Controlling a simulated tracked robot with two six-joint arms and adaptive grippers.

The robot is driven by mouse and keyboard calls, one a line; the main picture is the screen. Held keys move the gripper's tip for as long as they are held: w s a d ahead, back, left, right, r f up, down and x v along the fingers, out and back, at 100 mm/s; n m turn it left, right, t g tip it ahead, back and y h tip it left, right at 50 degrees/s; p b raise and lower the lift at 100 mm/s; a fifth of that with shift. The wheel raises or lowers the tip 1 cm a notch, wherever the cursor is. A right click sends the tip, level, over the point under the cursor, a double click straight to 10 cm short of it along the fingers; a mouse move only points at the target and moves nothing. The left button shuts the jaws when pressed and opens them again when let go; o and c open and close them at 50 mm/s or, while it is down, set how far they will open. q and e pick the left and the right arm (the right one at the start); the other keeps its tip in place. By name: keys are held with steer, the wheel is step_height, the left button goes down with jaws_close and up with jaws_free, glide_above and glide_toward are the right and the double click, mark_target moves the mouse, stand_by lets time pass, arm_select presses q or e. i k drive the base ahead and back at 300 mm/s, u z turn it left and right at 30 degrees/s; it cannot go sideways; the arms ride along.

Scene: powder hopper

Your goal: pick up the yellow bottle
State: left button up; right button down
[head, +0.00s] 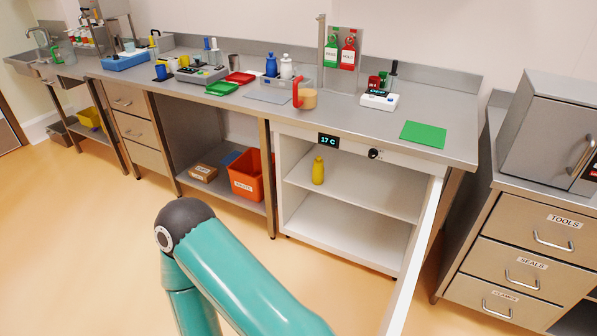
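The yellow bottle (318,171) stands upright on the upper shelf (365,192) of an open white cabinet under the bench, near the shelf's left side. The cabinet's door (416,262) is swung open toward me on the right. A teal arm of mine fills the lower middle of the head view, in front of and below the cabinet. Neither gripper shows in this view. Nothing is touching the bottle.
The lower cabinet shelf (352,235) is empty. An orange bin (246,181) and a cardboard box (204,173) sit on the open shelf to the left. A drawer unit (528,250) stands at the right. A green mat (423,134) lies on the benchtop.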

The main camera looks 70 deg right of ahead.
mark_target(317, 175)
steer(key=u, duration=0.1)
steer(key=i, duration=1.25)
steer(key=z, duration=1.25)
steer(key=i, duration=1.2)
steer(key=z, duration=2.4)
